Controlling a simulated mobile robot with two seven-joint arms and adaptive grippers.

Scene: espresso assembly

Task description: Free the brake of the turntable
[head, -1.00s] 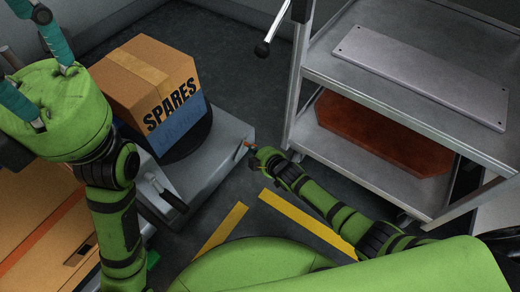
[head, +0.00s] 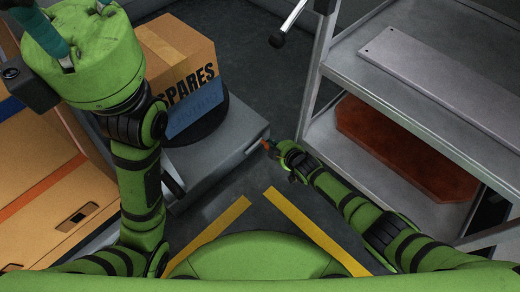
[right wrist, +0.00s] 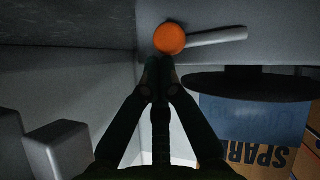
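The turntable (head: 218,138) is a dark disc on a grey base (head: 232,160), with the box marked SPARES (head: 186,82) on it. A pale brake lever (right wrist: 215,36) with an orange ball knob (right wrist: 169,39) sticks out along the base's side. The knob also shows as a small orange spot in the head view (head: 265,144). My right gripper (right wrist: 158,66) has its fingers together, their tips at the knob's near side; it is not clear whether they touch it. The knob is not seen between them. My left gripper (head: 75,35) is at the upper left, its fingertips cut off.
A grey shelf cart (head: 352,68) stands at the right, with a pale plate (head: 445,85) on top and a red-brown board (head: 400,150) below. Cardboard boxes (head: 45,175) are at the left. Yellow floor strips (head: 310,230) mark the open floor in front.

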